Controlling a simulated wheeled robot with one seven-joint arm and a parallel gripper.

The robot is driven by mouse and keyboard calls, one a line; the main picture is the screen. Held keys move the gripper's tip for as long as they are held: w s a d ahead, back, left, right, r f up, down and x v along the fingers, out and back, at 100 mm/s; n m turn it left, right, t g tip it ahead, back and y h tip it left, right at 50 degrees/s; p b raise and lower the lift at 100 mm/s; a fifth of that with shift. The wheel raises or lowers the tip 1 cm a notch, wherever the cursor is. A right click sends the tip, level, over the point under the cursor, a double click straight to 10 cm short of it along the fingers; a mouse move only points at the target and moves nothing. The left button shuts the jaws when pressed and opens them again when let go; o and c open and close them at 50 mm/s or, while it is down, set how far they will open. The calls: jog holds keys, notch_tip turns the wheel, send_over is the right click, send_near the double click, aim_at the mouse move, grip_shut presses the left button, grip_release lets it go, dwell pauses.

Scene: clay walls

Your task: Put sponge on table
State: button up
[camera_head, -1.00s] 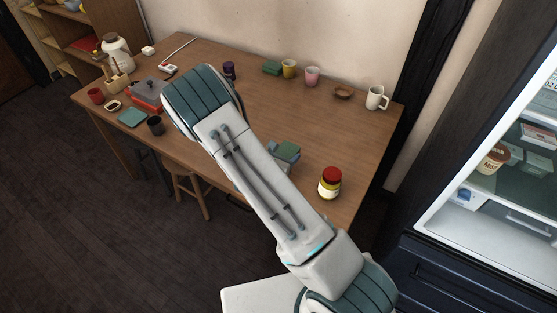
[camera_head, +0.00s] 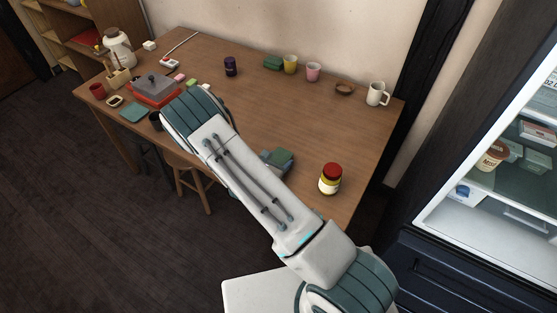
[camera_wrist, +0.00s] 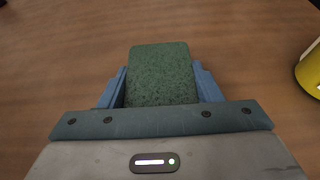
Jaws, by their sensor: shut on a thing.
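A green sponge (camera_wrist: 162,72) sits between the two blue fingers of my gripper (camera_wrist: 162,88) in the wrist view. My gripper is shut on it, over the wooden table. In the head view the sponge (camera_head: 281,156) shows just right of my forearm, with part of my gripper (camera_head: 268,160) beside it. The wooden table (camera_head: 300,115) lies under and around them. I cannot tell whether the sponge touches the table top.
A jar with a red lid (camera_head: 330,179) stands right of the sponge. A white mug (camera_head: 376,94), a bowl (camera_head: 345,87) and cups stand along the back. An open fridge (camera_head: 500,170) is at the right. The table's middle is clear.

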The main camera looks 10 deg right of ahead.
jog(key=o, duration=0.9)
jog(key=shift+f, duration=0.1)
